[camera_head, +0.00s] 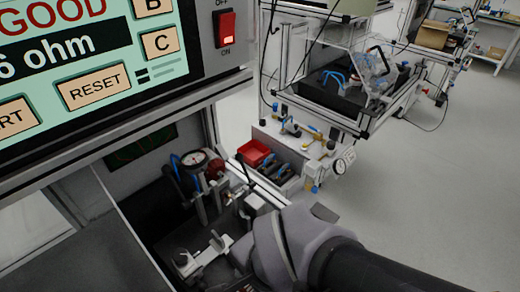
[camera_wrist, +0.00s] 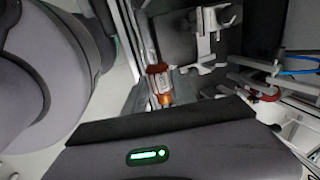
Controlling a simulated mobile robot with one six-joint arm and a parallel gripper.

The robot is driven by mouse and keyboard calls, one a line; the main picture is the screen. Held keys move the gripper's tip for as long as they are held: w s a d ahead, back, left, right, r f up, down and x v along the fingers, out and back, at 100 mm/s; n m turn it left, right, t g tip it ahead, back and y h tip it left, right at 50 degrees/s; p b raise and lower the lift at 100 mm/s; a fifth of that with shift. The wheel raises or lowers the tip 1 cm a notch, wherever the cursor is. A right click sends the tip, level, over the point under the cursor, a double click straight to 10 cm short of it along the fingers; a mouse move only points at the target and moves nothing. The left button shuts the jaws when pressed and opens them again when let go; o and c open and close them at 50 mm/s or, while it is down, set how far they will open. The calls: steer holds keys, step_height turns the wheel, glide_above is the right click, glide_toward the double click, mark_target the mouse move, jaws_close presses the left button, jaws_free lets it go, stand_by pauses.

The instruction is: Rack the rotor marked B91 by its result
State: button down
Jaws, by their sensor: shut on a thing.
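A copper-orange rotor (camera_wrist: 160,84) with a pale band shows in the middle of the wrist view, just beyond the dark edge of my gripper (camera_wrist: 161,101). My gripper is shut on it. Any marking on the rotor is too small to read. In the head view my grey wrist is over the test station fixture (camera_head: 205,250), and it hides the gripper's tips and the rotor. The tester screen (camera_head: 75,75) shows "GOOD" in red and part of a reading ending in "6 ohm", with B, C and RESET buttons.
A lit red rocker switch (camera_head: 226,34) is beside the screen. Dial gauges and clamps (camera_head: 195,165) stand inside the station. Behind it is a bench with a red bin (camera_head: 254,153). A cart (camera_head: 345,95) carries a black tray. The grey floor at the right is clear.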

step_height(320, 180, up, 5)
steer(key=p, duration=0.4)
steer(key=shift+r+p, duration=0.2)
steer(key=shift+p, duration=0.15)
steer(key=shift+f, duration=0.15)
steer(key=shift+w, duration=0.1)
